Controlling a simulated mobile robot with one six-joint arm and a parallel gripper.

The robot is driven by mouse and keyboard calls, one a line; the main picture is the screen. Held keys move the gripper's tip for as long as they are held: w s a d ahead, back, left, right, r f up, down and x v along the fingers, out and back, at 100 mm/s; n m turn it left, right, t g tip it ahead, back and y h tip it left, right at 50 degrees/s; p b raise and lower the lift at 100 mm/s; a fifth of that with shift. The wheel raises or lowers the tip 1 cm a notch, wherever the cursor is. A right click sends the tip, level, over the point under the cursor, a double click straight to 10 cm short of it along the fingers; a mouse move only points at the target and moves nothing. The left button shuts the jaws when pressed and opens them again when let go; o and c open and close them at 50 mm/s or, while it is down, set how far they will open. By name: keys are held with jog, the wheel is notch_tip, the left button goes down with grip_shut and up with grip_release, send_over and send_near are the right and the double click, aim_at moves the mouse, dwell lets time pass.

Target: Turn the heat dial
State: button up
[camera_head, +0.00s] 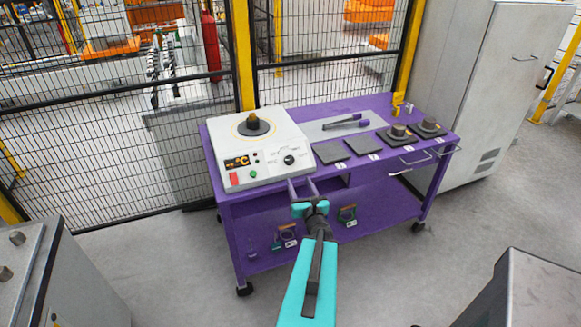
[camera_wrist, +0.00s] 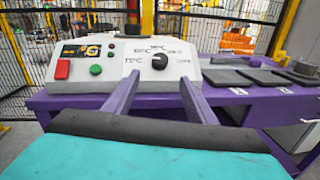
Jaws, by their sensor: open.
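The heat dial (camera_head: 289,160) is a black knob on the sloped front panel of a white heater box (camera_head: 285,128) on a purple cart. In the wrist view the dial (camera_wrist: 160,61) sits a little above and between the fingertips, with temperature marks around it. My gripper (camera_head: 301,187) is open and empty, in front of the panel and a little below the dial in the head view. In the wrist view its two purple fingers (camera_wrist: 157,84) point toward the panel, apart from the dial, with nothing between them.
The panel also has a display (camera_head: 237,162), a red button (camera_head: 234,179) and a green button (camera_head: 253,174). A dark cone stands on the heater top. Dark pads (camera_head: 331,152) and round parts (camera_head: 398,131) lie right on the purple cart (camera_head: 228,200). A mesh fence stands behind.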

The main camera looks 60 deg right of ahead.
aim_at(290, 161)
jog(key=b+x, duration=0.5)
jog(key=b, duration=0.2)
jog(key=shift+f, duration=0.15)
dwell(0.3)
jog(key=w+b, duration=0.1)
jog(key=b, duration=0.3)
jog(key=shift+d+f+b, duration=0.1)
jog(key=shift+d+b, duration=0.25)
jog(key=d+b, duration=0.1)
jog(key=b, duration=0.6)
jog(key=shift+w, duration=0.4)
jog(key=shift+r+p+x, duration=0.15)
jog(key=shift+p+x, duration=0.1)
jog(key=shift+x, duration=1.15)
jog(key=shift+r+p+x, duration=0.1)
jog(key=shift+p+x, duration=0.1)
jog(key=shift+x, duration=1.2)
jog(key=shift+c, duration=0.4)
jog(key=c, duration=1)
